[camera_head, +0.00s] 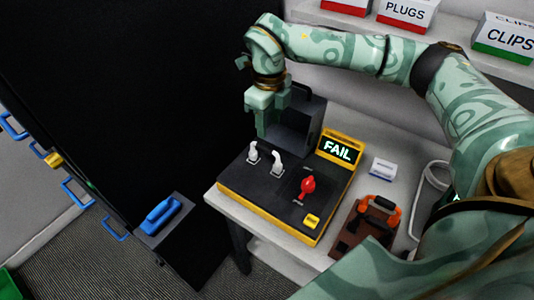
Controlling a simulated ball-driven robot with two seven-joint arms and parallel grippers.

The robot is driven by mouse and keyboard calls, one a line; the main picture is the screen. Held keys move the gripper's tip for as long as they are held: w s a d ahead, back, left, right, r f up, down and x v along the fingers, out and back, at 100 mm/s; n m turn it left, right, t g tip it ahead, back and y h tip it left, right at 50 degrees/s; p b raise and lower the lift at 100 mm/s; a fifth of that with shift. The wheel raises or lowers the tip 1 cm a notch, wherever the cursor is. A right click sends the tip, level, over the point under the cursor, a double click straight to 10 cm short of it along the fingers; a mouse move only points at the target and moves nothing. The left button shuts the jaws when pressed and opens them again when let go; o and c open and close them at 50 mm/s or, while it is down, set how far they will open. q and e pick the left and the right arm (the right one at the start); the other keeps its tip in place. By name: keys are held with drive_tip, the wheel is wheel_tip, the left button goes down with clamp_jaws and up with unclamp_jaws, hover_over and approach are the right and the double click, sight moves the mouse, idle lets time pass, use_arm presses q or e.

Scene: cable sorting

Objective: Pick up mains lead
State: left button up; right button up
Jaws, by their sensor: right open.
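A white cable-like loop (428,190) lies at the right of the table, partly hidden by my right arm. I cannot tell whether it is the mains lead, and no other lead shows clearly. My right gripper (269,122) points down above the back left of a yellow and black tester (268,232), in front of a dark grey block (302,118). It is open, and I see nothing between its fingers. My left gripper is not in view.
The tester has two white upright fittings, a red knob (307,186) and a display (339,150) reading FAIL. A brown and orange item (377,213) and a small white box (382,168) stand to its right. Labelled bins (405,14) line the shelf behind. A blue-handled item (160,216) is at the left.

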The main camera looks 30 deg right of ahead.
sight(265, 146)
drive_tip(key=f, duration=0.2)
drive_tip(key=a+f, duration=0.1)
drive_tip(key=f, duration=0.2)
drive_tip(key=shift+w+a+f+b, duration=0.2)
drive_tip(key=shift+a+f+b, duration=0.1)
drive_tip(key=shift+b, duration=0.1)
drive_tip(key=shift+d+f, duration=0.3)
drive_tip(key=shift+f, duration=0.55)
wheel_tip(265, 146, down, 4)
drive_tip(key=shift+w+f+b, duration=0.15)
drive_tip(key=shift+f+b, duration=0.05)
drive_tip(key=shift+b, duration=0.45)
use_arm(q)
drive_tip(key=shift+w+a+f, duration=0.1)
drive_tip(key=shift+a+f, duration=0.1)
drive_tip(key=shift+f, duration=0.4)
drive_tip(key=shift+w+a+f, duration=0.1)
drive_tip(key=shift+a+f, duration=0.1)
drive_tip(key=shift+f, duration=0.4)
use_arm(e)
drive_tip(key=shift+r, duration=0.1)
drive_tip(key=shift+c, duration=0.3)
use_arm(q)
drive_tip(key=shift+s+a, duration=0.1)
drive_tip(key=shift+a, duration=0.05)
use_arm(e)
clamp_jaws()
